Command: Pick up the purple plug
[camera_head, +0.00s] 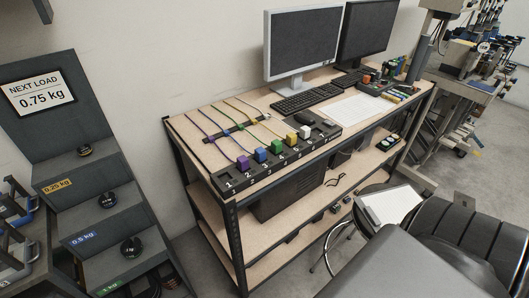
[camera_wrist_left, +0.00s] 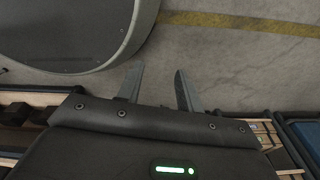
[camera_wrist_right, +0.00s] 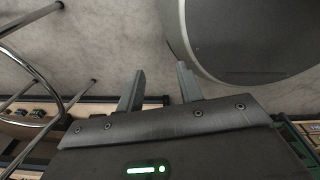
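The purple plug (camera_head: 243,162) stands at the near left end of a dark numbered strip (camera_head: 262,177) on the workbench's front edge. A thin purple cable seems to run back from it across the bench top. Blue, green, yellow and white plugs stand in a row to its right. My left gripper (camera_wrist_left: 157,84) is open and empty in the left wrist view, over the concrete floor. My right gripper (camera_wrist_right: 160,82) is open and empty in the right wrist view, also over floor. Neither gripper shows in the head view, so both are away from the plug.
The workbench (camera_head: 197,195) carries two monitors (camera_head: 303,40), a keyboard (camera_head: 305,97), and a white sheet (camera_head: 358,108). A dark stepped weight rack (camera_head: 95,225) stands to its left, with a gap of floor between. A chair with curved metal legs (camera_head: 329,248) stands before the bench's right side.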

